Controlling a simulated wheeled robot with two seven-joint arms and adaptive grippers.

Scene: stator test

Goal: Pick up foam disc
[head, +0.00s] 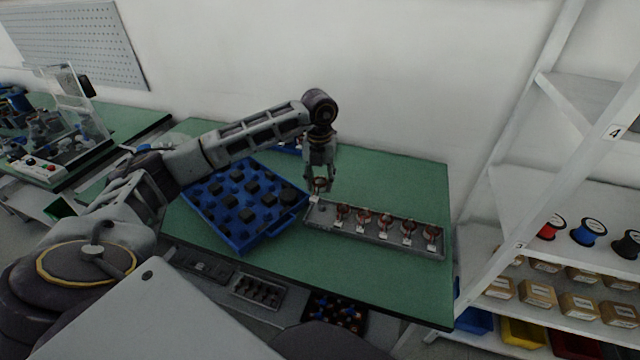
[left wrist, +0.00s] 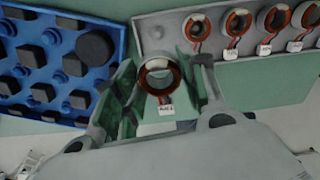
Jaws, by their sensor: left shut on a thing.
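My left gripper (head: 319,178) is shut on a copper-wound stator ring (left wrist: 159,76) with a white tag hanging from it. It holds the ring close to the left end of the grey stator tray (head: 373,243). In the left wrist view the green-padded fingers stand on either side of the ring. My right gripper is not in view.
Several tagged stators (head: 384,223) stand in a row in the grey tray. The green table (head: 400,175) is clear behind it. A white shelf rack (head: 500,200) with spools and boxes stands to the right. A clear-walled machine (head: 65,110) stands at the left.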

